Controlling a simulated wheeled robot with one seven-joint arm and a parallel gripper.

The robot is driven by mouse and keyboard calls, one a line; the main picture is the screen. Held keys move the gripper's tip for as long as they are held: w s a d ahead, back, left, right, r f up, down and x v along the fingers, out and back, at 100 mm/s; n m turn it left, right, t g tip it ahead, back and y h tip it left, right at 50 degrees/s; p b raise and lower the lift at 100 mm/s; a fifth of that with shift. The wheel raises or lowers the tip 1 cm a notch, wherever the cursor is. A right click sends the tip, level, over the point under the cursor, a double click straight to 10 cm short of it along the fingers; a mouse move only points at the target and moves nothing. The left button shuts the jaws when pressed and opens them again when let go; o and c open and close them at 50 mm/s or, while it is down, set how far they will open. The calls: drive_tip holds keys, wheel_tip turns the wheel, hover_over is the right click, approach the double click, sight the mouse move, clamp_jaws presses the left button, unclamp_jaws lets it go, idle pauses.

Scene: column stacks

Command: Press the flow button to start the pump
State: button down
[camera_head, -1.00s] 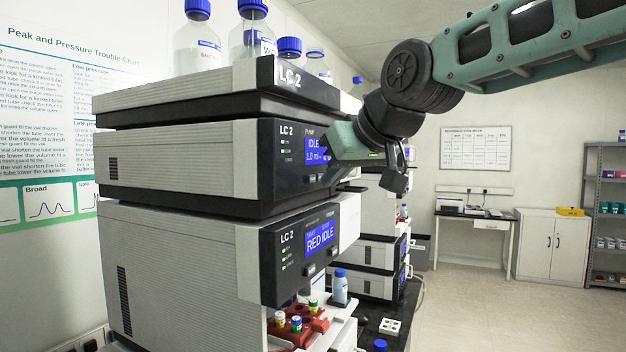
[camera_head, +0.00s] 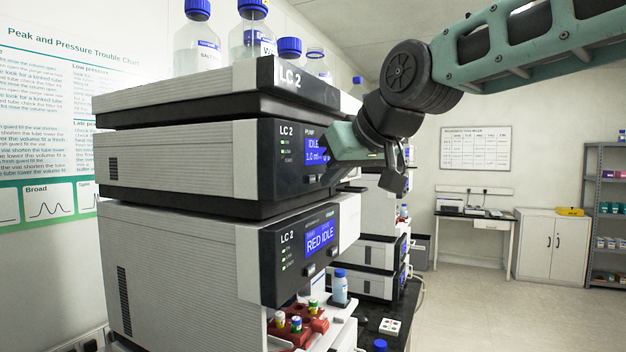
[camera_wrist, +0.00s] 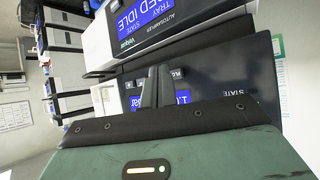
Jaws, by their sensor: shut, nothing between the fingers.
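The pump module (camera_head: 180,160) of the LC 2 stack has a black front panel with a blue display (camera_head: 313,146) reading IDLE and 1.0 ml; the right end of the display is covered by my gripper. A small button (camera_head: 313,178) sits below the display. My gripper (camera_wrist: 151,87) is shut and empty, its fingers pointing at the pump panel. In the wrist view, which is turned over, a small button with a partly hidden label starting "FLO" (camera_wrist: 178,73) is just right of the fingers. I cannot tell whether the fingertips touch the panel or a button.
The autosampler (camera_head: 180,265) below shows RED IDLE, with a red vial tray (camera_head: 312,328) and a blue-capped bottle (camera_head: 340,288) in front. Solvent bottles (camera_head: 250,40) stand on top of the stack. Another stack (camera_head: 375,255) is behind. Open floor (camera_head: 500,305) lies to the right.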

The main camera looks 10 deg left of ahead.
drive_tip(key=shift+w+a, duration=0.15)
drive_tip(key=shift+a, duration=0.25)
drive_tip(key=shift+w+a+p, duration=0.15)
drive_tip(key=shift+a+p, duration=0.2)
idle(0.7)
drive_tip(key=shift+d, duration=0.15)
drive_tip(key=shift+s+d+b, duration=0.35)
drive_tip(key=shift+d+b, duration=0.15)
drive_tip(key=shift+d, duration=0.1)
drive_tip(key=shift+s+d+b, duration=0.25)
drive_tip(key=shift+d+b, duration=0.25)
drive_tip(key=shift+d, duration=0.3)
drive_tip(key=shift+s+d+b, duration=0.3)
drive_tip(key=shift+d+b, duration=0.25)
drive_tip(key=shift+d, duration=0.2)
drive_tip(key=shift+s+d+b, duration=0.25)
drive_tip(key=shift+d+b, duration=0.25)
drive_tip(key=shift+d, duration=0.3)
idle(0.5)
